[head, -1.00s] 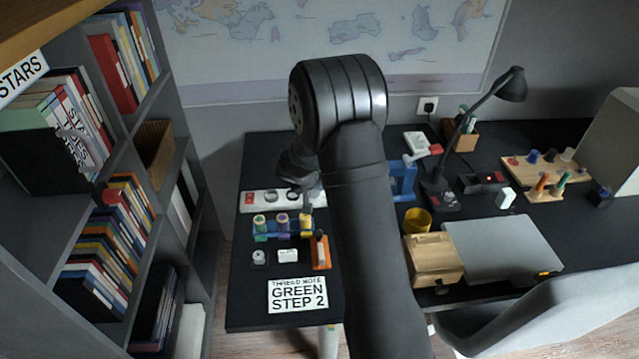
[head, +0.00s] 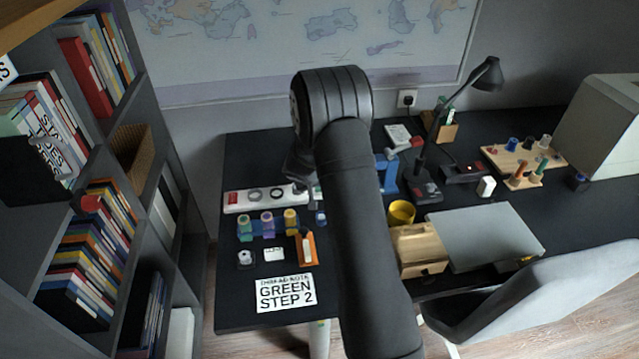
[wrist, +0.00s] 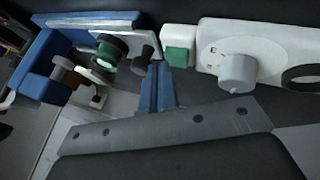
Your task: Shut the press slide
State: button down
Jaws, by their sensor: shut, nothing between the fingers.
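The blue press (head: 390,175) stands on the desk just right of my arm, which hides part of it in the head view. In the wrist view its blue frame (wrist: 42,68) fills the upper left, with a white slab, a green-and-dark round part (wrist: 110,50) and a dark knob (wrist: 144,58). I cannot tell which part is the slide or how far out it is. My gripper (wrist: 158,82) shows blue-grey fingers, shut and empty, pointing between the press and a white panel. They appear apart from the dark knob. In the head view my arm hides the fingertips.
The white panel (head: 245,201) with dark rings lies to the left. Thread spools in a blue rack (head: 266,228), an orange holder (head: 307,250) and a note card (head: 286,293) sit nearer. A yellow cup (head: 401,212), wooden box (head: 420,247) and lamp (head: 455,115) stand to the right.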

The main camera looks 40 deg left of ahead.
jog(key=w+d, duration=0.6)
jog(key=shift+w+d, duration=0.2)
jog(key=s+a, duration=0.2)
jog(key=s, duration=0.1)
jog(key=shift+s+a, duration=0.1)
jog(key=v, duration=1)
jog(key=shift+s+a, duration=0.2)
jog(key=shift+s, duration=0.05)
jog(key=shift+f, duration=0.1)
